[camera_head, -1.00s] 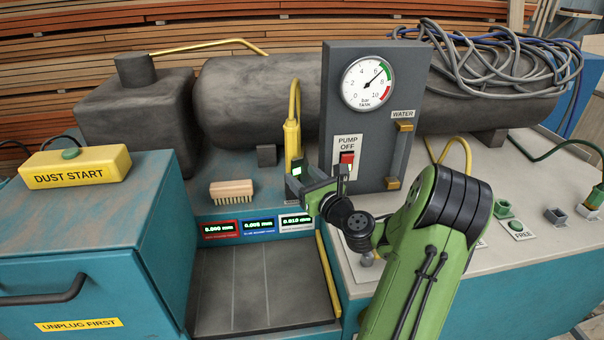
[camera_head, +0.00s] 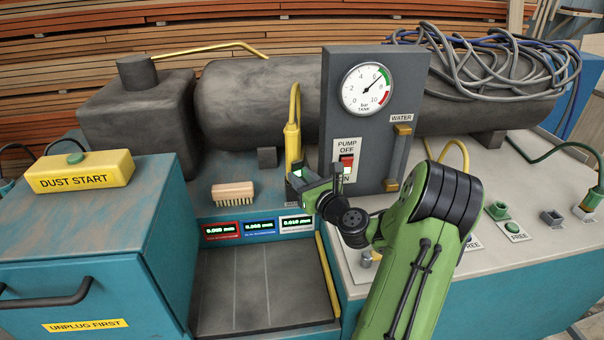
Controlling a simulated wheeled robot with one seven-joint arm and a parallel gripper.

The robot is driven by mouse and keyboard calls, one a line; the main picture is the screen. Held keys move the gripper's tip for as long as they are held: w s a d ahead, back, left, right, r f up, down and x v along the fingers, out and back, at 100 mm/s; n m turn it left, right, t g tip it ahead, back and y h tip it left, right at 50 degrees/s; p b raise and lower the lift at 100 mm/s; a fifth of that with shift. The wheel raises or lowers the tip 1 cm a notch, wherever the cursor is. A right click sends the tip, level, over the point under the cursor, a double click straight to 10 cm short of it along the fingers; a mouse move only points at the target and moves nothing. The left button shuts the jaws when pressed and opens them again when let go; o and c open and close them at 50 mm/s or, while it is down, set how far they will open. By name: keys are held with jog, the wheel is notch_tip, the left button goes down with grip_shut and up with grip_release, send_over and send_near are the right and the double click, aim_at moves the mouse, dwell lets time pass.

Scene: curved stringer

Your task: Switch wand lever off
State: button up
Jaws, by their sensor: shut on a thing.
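The yellow wand (camera_head: 292,138) stands upright behind my gripper, with a yellow hose curving from its top. My gripper (camera_head: 297,181) is at the wand's lower end, in front of the blue and grey bench. It is shut on what seems to be the wand lever. The jaws and my wrist hide the lever and the grip itself, so its exact position cannot be seen. A small label beside the wand's foot is mostly covered.
A grey panel (camera_head: 372,120) with a gauge, a red pump switch (camera_head: 346,161) and a brass water handle (camera_head: 402,130) stands close to the right of my gripper. A brush (camera_head: 233,194) lies to the left. A dark tray (camera_head: 262,285) is in front.

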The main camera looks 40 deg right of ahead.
jog(key=shift+r+g+p, duration=0.65)
jog(key=shift+g+p, duration=0.35)
jog(key=shift+p, duration=2.8)
jog(key=shift+s+f+g+p, duration=0.1)
jog(key=shift+f+g+p, duration=0.15)
jog(key=shift+p, duration=0.55)
jog(key=shift+f, duration=0.1)
jog(key=o, duration=1.1)
jog(key=shift+c, duration=0.2)
jog(key=b+v, duration=0.7)
jog(key=v, duration=0.8)
jog(key=shift+s, duration=0.4)
